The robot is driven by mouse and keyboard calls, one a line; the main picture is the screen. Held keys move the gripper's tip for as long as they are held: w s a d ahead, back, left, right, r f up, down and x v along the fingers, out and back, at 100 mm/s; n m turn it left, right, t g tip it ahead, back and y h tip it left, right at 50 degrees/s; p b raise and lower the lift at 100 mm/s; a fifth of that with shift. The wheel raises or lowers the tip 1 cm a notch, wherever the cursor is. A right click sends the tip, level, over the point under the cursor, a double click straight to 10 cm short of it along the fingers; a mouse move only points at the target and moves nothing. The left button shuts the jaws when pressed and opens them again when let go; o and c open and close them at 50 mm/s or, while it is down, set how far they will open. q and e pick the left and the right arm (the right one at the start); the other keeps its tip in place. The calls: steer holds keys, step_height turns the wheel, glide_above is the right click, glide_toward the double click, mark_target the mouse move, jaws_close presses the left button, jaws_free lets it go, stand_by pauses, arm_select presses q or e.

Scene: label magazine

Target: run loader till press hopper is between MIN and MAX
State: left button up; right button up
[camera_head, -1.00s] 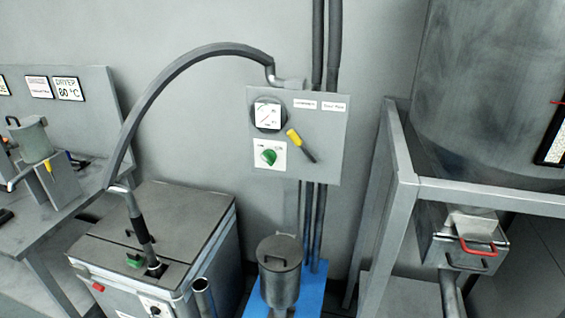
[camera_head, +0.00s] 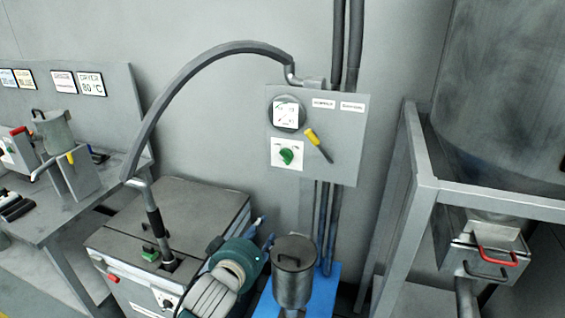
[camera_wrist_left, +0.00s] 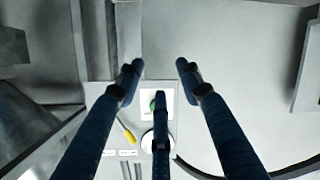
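A grey control panel (camera_head: 345,125) on the wall carries a round gauge (camera_head: 286,114), a green knob (camera_head: 287,156) on a white plate and a yellow-tipped lever (camera_head: 318,145). The panel appears upside down there, with the green knob (camera_wrist_left: 154,105) partly behind one finger. My right gripper is not in view. No MIN or MAX marks are readable.
A grey machine cabinet (camera_head: 185,215) with a curved hose (camera_head: 190,68) stands at left. A bench (camera_head: 100,200) with a small hopper (camera_head: 54,130) is further left. A large tank (camera_head: 505,90) on a frame (camera_head: 415,215) stands at right, with a red-handled outlet (camera_head: 497,255) below.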

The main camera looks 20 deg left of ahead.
mark_target(284, 159)
arm_select(q)
steer(key=w+r+n+t+h, duration=0.15)
steer(key=w+r+t, duration=0.25)
steer(key=w+r, duration=0.55)
steer(key=shift+n, duration=0.35)
steer(key=w, duration=0.2)
steer(key=w+r+p, duration=0.1)
steer(key=w, duration=0.2)
steer(key=w+p, duration=0.1)
steer(key=w, duration=0.2)
steer(key=shift+w+d+r, duration=0.2)
steer(key=shift+d+r, duration=0.1)
steer(key=shift+r, duration=0.05)
jaws_close()
